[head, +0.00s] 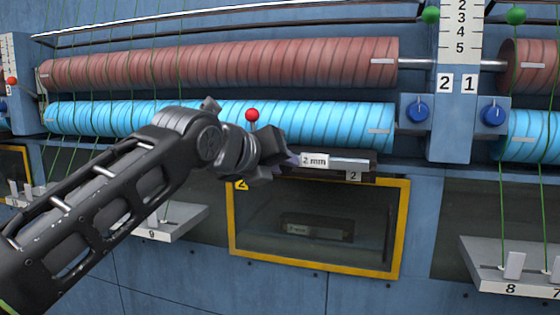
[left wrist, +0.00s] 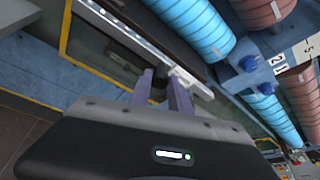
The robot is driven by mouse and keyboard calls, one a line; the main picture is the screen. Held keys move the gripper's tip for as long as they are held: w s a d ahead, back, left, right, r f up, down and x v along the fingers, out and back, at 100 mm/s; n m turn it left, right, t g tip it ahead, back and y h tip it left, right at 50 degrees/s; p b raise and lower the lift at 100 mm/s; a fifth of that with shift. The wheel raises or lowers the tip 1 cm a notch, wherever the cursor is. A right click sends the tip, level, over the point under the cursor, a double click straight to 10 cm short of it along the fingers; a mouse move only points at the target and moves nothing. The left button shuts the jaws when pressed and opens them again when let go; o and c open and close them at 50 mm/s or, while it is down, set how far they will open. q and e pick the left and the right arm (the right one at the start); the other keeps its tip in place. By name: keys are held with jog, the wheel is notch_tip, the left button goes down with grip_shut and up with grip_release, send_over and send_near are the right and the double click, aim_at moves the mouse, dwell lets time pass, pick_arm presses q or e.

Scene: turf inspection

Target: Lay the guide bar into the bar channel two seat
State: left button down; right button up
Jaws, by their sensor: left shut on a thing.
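The guide bar (head: 350,164) is a grey bar with a white "2 mm" label. It also shows in the left wrist view as a long pale strip (left wrist: 130,38). The bar channel two seat (head: 325,174) is a dark ledge with a "2" tag, above the yellow-framed window. My left gripper (head: 287,160) is at the bar's left part in the head view. My right gripper is not seen.
Blue yarn rolls (head: 330,125) and red yarn rolls (head: 230,62) run above the ledge. The yellow-framed window (head: 405,230) is below, with a dim "2 mm" shape in it. A red ball knob (head: 252,115) stands near my wrist. Tray 8 (head: 475,258) juts out at right.

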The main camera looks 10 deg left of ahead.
pick_arm(q)
jog(key=shift+w+d, duration=0.1)
jog(key=shift+w, duration=2.25)
jog(key=shift+f+b, duration=0.9)
jog(key=shift+f, duration=0.15)
jog(key=c, duration=1.1)
grip_release()
jog(key=shift+c, duration=0.2)
jog(key=shift+s+r, duration=0.1)
jog(key=shift+s, duration=0.25)
jog(key=b+v, duration=0.2)
jog(key=v, duration=0.5)
